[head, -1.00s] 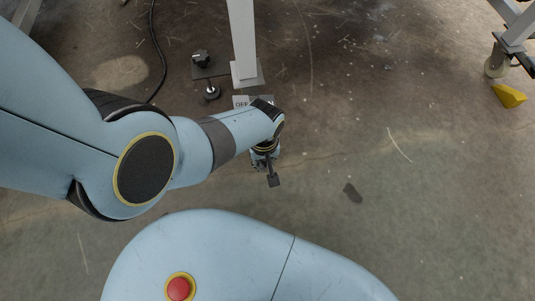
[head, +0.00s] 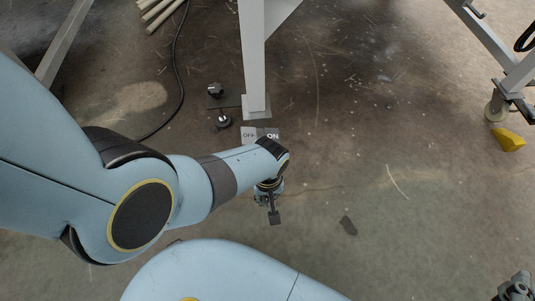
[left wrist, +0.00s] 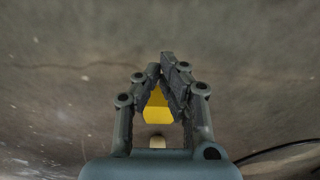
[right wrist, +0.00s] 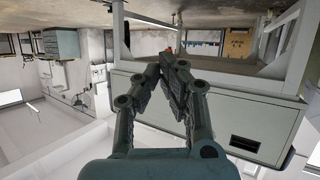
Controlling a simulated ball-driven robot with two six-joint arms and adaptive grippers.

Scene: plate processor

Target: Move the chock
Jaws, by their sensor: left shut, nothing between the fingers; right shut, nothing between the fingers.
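The yellow chock (head: 508,139) lies on the floor at the right of the head view, beside a caster wheel (head: 497,110). In the left wrist view the yellow chock (left wrist: 158,108) shows beyond and between the fingers, partly hidden by them. My left gripper (head: 270,200) is shut and empty, well to the left of the chock in the head view; its fingers show in the left wrist view (left wrist: 165,65). My right gripper (head: 517,288) is at the bottom right corner of the head view, below the chock. The right wrist view shows its fingers (right wrist: 170,62) shut and empty.
A white frame leg (head: 254,60) stands near the OFF/ON labels (head: 260,134). A black cable (head: 180,85) runs along the floor. Another frame leg (head: 520,75) rises above the caster. The concrete floor between the two legs is mostly clear.

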